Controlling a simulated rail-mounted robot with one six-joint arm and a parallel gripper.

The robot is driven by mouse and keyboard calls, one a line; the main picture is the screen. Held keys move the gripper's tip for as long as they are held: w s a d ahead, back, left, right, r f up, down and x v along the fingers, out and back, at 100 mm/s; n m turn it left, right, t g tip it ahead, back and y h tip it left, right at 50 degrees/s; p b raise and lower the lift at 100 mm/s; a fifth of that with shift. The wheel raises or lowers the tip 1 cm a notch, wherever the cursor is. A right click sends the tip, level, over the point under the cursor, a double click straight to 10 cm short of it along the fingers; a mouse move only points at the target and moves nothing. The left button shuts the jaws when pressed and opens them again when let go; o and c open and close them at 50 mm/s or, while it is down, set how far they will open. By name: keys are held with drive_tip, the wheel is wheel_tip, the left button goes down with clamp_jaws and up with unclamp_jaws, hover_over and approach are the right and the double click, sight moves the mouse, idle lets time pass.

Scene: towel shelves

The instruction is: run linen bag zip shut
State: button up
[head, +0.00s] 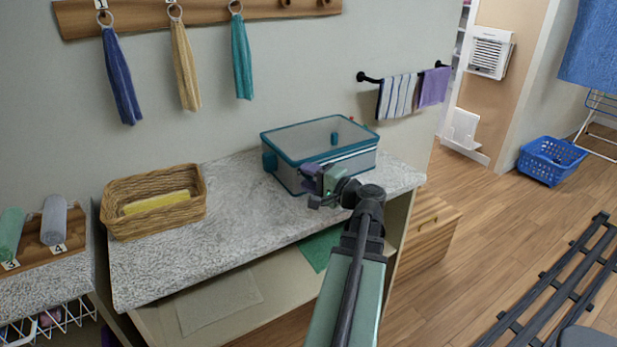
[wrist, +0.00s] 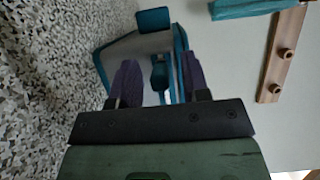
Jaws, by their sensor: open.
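The linen bag (head: 318,138) is a box-shaped grey bag with teal edging, standing on the speckled counter. My gripper (head: 312,182), with purple fingers, is at the bag's near side. In the wrist view the bag (wrist: 140,45) lies ahead of my open gripper (wrist: 160,62).
A wicker basket (head: 150,205) with a yellow cloth stands left on the counter (head: 230,220). Towels hang from a peg board (head: 200,14) and a wall rail (head: 400,77) behind. The counter between basket and bag is clear. A blue laundry basket (head: 550,160) is on the floor.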

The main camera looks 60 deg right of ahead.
drive_tip(key=s, duration=1)
drive_tip(key=shift+s+a, duration=0.25)
drive_tip(key=w+a+r+n+g+y+p, duration=0.3)
drive_tip(key=w+a+n+g+y+p, duration=0.15)
drive_tip(key=w+a+p, duration=0.45)
drive_tip(key=w+a+r+n+g+y+p, duration=0.3)
drive_tip(key=w+a+r+n+g+p, duration=0.15)
drive_tip(key=w+a+p, duration=0.55)
drive_tip(key=a+r+n+g+h+p, duration=0.2)
drive_tip(key=a+n+g+p, duration=0.1)
drive_tip(key=a, duration=0.5)
drive_tip(key=w+a+r+n+g+h+p, duration=0.1)
drive_tip(key=a+r+n+g+h+p, duration=0.1)
drive_tip(key=a+p, duration=0.4)
drive_tip(key=a+r+n+g+h+p, duration=0.2)
drive_tip(key=a+r+n+g+p, duration=0.2)
drive_tip(key=a, duration=0.7)
drive_tip(key=shift+w+n+p, duration=0.15)
drive_tip(key=shift+n+p, duration=0.15)
drive_tip(key=shift+p, duration=0.15)
drive_tip(key=shift+h, duration=0.25)
